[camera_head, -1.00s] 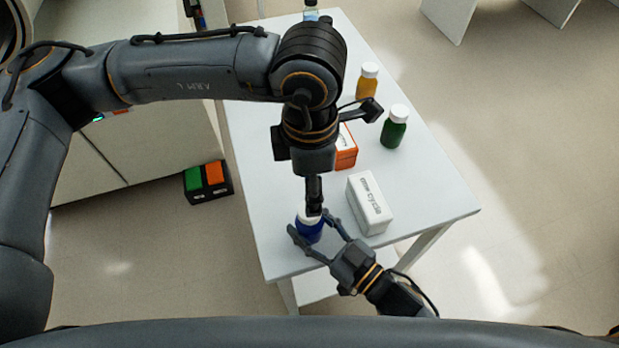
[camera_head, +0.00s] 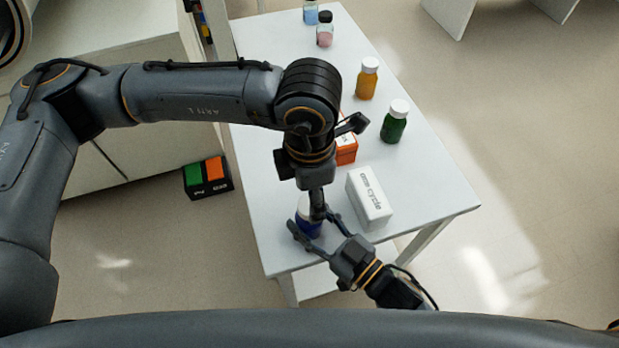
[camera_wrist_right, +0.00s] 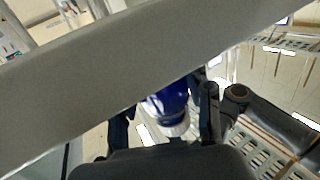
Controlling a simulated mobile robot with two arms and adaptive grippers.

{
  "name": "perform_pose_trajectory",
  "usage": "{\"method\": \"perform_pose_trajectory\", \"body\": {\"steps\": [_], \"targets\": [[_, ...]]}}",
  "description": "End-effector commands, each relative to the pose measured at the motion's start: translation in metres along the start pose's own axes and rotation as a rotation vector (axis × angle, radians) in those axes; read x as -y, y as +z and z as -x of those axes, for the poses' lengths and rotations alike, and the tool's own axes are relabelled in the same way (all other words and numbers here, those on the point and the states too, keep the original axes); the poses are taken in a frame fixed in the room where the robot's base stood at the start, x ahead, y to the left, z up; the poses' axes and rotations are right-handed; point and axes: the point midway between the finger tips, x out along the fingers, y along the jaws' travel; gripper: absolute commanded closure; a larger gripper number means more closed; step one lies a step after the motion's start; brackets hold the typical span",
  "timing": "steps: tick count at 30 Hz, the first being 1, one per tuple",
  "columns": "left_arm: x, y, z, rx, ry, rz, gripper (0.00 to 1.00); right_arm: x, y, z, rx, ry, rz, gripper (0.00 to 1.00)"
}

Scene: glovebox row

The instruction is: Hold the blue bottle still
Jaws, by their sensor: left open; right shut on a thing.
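The blue bottle (camera_head: 306,225), with a white cap, stands near the front left corner of the white table (camera_head: 275,205). In the right wrist view the bottle (camera_wrist_right: 168,104) shows between the two fingers. My right gripper (camera_head: 315,236) is shut on the bottle from the front right. My left gripper (camera_head: 318,212) points down over the bottle's top and hides part of the cap. It is open; I cannot tell whether it touches the cap.
A white box (camera_head: 369,200) lies right of the bottle, with an orange box (camera_head: 346,151) behind it. Green (camera_head: 394,123) and amber (camera_head: 367,80) bottles stand farther back. A pink vial (camera_head: 325,32) and a pale blue vial (camera_head: 310,12) are at the far end.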

Motion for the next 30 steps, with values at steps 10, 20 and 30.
{"method": "perform_pose_trajectory", "body": {"steps": [10, 20, 30], "targets": [[0.000, 0.000, -0.026, 0.000, 0.001, 0.001, 0.42, 0.000, 0.000, 0.000, 0.000, 0.000, 0.000, 1.00], [0.000, 0.000, -0.026, 0.001, 0.001, 0.001, 0.62, 0.000, 0.000, 0.000, 0.000, 0.000, 0.000, 1.00], [-0.001, 0.000, -0.026, 0.001, 0.001, -0.005, 0.99, 0.000, 0.000, 0.000, 0.000, 0.000, 0.000, 1.00]]}}
